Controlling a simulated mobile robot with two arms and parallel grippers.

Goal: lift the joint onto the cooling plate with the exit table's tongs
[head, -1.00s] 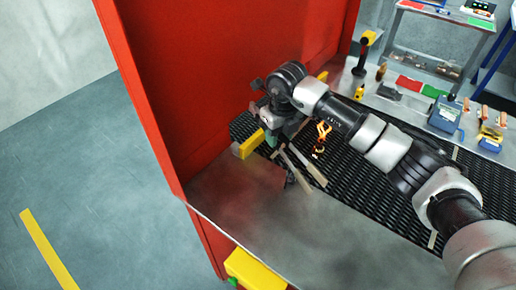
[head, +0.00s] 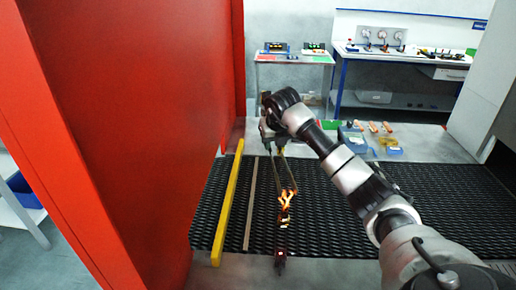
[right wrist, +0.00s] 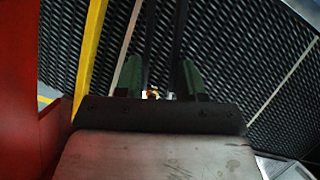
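My right gripper (head: 272,138) is above the far part of the dark mesh belt. It holds a pair of long tongs (head: 274,168), which reach down toward the near side. In the right wrist view the dark tong arms (right wrist: 163,45) run between the green finger pads. The joint (head: 286,198) glows orange, with flame-like light, at the tong tips. I cannot tell whether the tips grip it or whether it touches the belt. I cannot identify the cooling plate with certainty. My left gripper is out of view.
A tall red panel (head: 140,130) stands left of the mesh belt (head: 330,215). A yellow bar (head: 228,212) and a thin strip (head: 250,205) lie along the belt's left part. A small dark block with a red light (head: 280,260) is at the near edge. Blue boxes (head: 354,138) stand on the far metal surface.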

